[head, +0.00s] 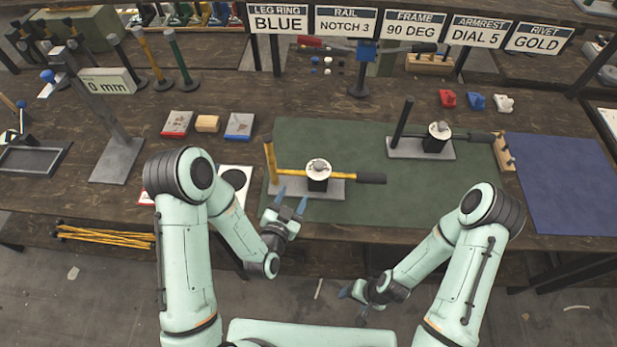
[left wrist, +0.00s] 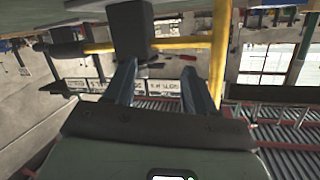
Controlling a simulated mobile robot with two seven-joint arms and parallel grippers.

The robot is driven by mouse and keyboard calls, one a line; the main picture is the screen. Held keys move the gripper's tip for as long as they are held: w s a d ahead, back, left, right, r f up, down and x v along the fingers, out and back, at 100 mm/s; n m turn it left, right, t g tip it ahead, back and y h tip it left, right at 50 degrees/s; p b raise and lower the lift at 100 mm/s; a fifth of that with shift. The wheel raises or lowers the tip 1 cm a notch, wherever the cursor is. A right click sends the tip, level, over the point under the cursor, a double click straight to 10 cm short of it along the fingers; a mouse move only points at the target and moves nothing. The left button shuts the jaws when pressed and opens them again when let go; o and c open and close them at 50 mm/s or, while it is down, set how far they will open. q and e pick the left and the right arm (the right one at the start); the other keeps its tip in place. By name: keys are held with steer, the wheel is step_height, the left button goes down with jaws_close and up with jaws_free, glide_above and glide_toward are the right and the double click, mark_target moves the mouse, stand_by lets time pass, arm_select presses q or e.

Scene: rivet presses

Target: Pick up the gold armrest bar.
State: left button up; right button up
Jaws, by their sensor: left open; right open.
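The gold armrest bar (head: 295,173) lies level across a grey fixture with a round white dial (head: 318,168) near the front of the green mat. It has a black grip (head: 371,178) at its right end and meets an upright gold post (head: 270,158) at its left. My left gripper (head: 291,199) is open and empty, just in front of the fixture and apart from the bar. In the left wrist view the gold bar (left wrist: 182,43) crosses beyond the open fingers, with the gold post (left wrist: 218,62) at right. My right gripper (head: 353,300) is open and empty, low in front of the bench.
A similar fixture with a black bar (head: 468,136) stands behind to the right on the green mat (head: 350,135). A blue mat (head: 565,180) is at right. Signs (head: 478,31) read ARMREST DIAL 5 and RIVET GOLD.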

mark_target(273, 155)
arm_select(q)
steer(key=a+r+n+t+y, duration=0.3)
steer(key=a+n, duration=0.3)
steer(key=shift+y, duration=0.4)
steer(key=w, duration=1.2)
steer(key=shift+w+a, duration=0.15)
steer(key=shift+a, duration=0.2)
jaws_close()
